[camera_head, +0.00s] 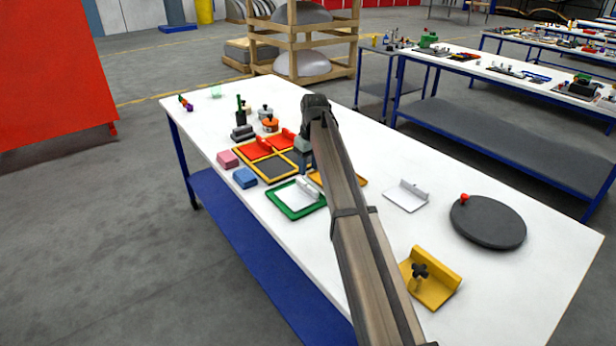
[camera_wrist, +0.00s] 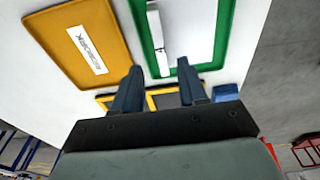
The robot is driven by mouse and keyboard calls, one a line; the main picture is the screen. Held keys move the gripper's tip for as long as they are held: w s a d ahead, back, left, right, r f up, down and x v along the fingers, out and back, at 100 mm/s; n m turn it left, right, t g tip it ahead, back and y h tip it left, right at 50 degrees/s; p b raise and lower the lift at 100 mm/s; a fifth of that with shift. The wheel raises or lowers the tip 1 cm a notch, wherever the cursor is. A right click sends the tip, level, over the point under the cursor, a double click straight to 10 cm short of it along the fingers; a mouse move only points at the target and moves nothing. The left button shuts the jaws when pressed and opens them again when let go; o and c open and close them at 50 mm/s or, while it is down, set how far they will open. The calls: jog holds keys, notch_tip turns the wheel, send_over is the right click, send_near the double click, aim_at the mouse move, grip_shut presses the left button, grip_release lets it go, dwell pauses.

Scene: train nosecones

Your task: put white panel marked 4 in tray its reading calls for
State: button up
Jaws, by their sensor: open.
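One white panel with an upright handle (camera_head: 406,196) lies on the bare tabletop, right of my arm. A second white panel with a handle (camera_head: 294,195) lies inside the green-rimmed tray (camera_head: 283,208); it also shows in the wrist view (camera_wrist: 192,28). No number is legible on either. An orange tray (camera_head: 352,180), partly hidden by my arm, lies beside the green one; in the wrist view its label appears to read REWORK (camera_wrist: 87,50). My gripper (camera_wrist: 159,68) is open and empty, fingers apart, over the yellow-framed rack (camera_head: 262,178) beside the trays in the head view.
Red panels (camera_head: 253,152) sit in the rack's far compartments; a near one is dark and empty. Pink (camera_head: 228,159) and blue (camera_head: 245,178) blocks lie left of it. A dark disc (camera_head: 490,222) and yellow bracket (camera_head: 440,282) stand at right.

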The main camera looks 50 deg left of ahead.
jog(key=shift+d+r, duration=0.2)
jog(key=shift+r, duration=1.1)
jog(key=shift+d+r, duration=0.15)
jog(key=shift+r, duration=1.1)
